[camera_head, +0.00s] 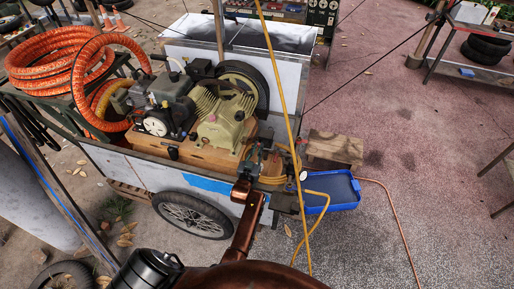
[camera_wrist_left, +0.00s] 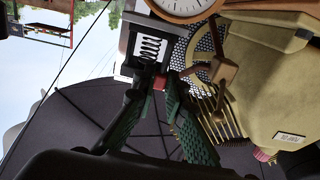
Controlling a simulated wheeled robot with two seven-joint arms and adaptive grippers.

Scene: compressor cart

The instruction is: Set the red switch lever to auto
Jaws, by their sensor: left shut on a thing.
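The red switch lever (camera_wrist_left: 160,83) is a small red piece in the left wrist view, beside a pale box with a dark coil spring. My left gripper (camera_wrist_left: 158,92) has green ribbed pads. Its fingertips are closed together on the red lever, and they hide part of it. In the head view my left gripper (camera_head: 256,165) is small at the near right end of the compressor cart (camera_head: 135,172). The lever cannot be made out clearly there. The markings of the switch positions cannot be read. My right gripper does not show.
A white-faced gauge (camera_wrist_left: 187,6) and a beige housing (camera_wrist_left: 265,80) are close to my left gripper. An orange coiled hose (camera_head: 45,58) lies at the left. A blue tray (camera_head: 340,190) and a yellow hose (camera_head: 278,85) are at the right. Open pavement lies farther right.

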